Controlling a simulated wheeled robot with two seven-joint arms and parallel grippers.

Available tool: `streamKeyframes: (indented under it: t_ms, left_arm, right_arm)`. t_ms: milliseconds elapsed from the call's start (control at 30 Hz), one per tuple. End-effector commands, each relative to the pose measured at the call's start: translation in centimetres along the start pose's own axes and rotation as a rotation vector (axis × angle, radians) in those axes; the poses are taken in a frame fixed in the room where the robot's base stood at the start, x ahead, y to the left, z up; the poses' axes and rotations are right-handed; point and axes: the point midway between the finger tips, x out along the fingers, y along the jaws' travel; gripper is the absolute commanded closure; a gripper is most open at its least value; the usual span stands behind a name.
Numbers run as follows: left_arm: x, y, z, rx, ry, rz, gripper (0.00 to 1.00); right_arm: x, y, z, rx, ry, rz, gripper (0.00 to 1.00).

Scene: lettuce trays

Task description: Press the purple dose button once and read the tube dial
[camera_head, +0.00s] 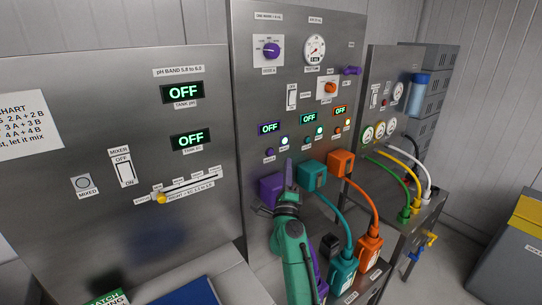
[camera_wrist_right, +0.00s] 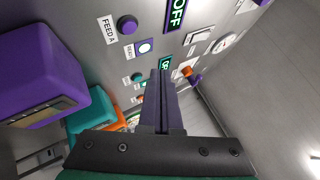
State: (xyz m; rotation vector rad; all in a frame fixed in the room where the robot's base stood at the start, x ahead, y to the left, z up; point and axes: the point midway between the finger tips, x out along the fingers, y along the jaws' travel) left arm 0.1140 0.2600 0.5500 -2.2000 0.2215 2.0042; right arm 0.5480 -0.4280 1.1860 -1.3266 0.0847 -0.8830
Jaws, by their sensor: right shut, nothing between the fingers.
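The purple dose button (camera_head: 270,152) is a small round knob on the middle steel panel, below the left display. In the right wrist view the purple button (camera_wrist_right: 127,26) sits beside a "FEED A" label, with a lit lamp (camera_wrist_right: 145,47) near it. My right gripper (camera_head: 288,165) is shut and empty, tips up, in front of the panel just right of and below the button. In the wrist view its fingertips (camera_wrist_right: 160,72) show apart from the button in the picture; the gap in depth is unclear. The round white dial (camera_head: 314,49) is high on the panel; its reading is too small to tell.
A purple pump box (camera_head: 271,189), a teal one (camera_head: 313,176) and an orange one (camera_head: 341,163) stick out below the buttons, close to my right gripper. A purple rotary knob (camera_head: 271,50) is above. Bottles (camera_head: 343,268) and hoses stand lower right. Displays read OFF.

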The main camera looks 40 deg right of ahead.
Motion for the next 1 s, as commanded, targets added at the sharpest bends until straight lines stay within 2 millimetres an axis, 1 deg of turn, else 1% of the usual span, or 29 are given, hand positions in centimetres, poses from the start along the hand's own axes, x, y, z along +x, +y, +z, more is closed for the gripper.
streamKeyframes:
  t_ms: [33, 200, 300, 433, 600, 1000]
  left_arm:
    - [0.7, 0.0, 0.1, 0.000, 0.000, 0.000, 0.20]
    - [2.1, 0.0, 0.2, -0.001, 0.000, 0.000, 0.20]
    - [2.6, 0.0, 0.3, -0.001, 0.000, 0.000, 0.20]
    - [2.9, 0.0, 0.3, -0.001, -0.001, 0.000, 0.20]
    - [2.9, 0.0, 0.3, -0.001, -0.001, 0.000, 0.20]
    - [2.9, 0.1, 0.3, -0.002, -0.001, 0.000, 0.20]
  right_arm:
    - [0.4, 0.7, 0.3, 0.002, -0.001, -0.002, 1.00]
    - [2.2, 2.0, 1.6, 0.001, -0.001, -0.001, 1.00]
    - [3.1, 2.7, 2.3, 0.001, -0.001, 0.000, 1.00]
    - [3.9, 3.0, 2.8, -0.001, 0.000, -0.001, 1.00]
    - [4.2, 3.1, 3.0, -0.002, 0.000, 0.000, 1.00]
    - [4.2, 3.1, 3.0, -0.001, -0.001, 0.000, 1.00]
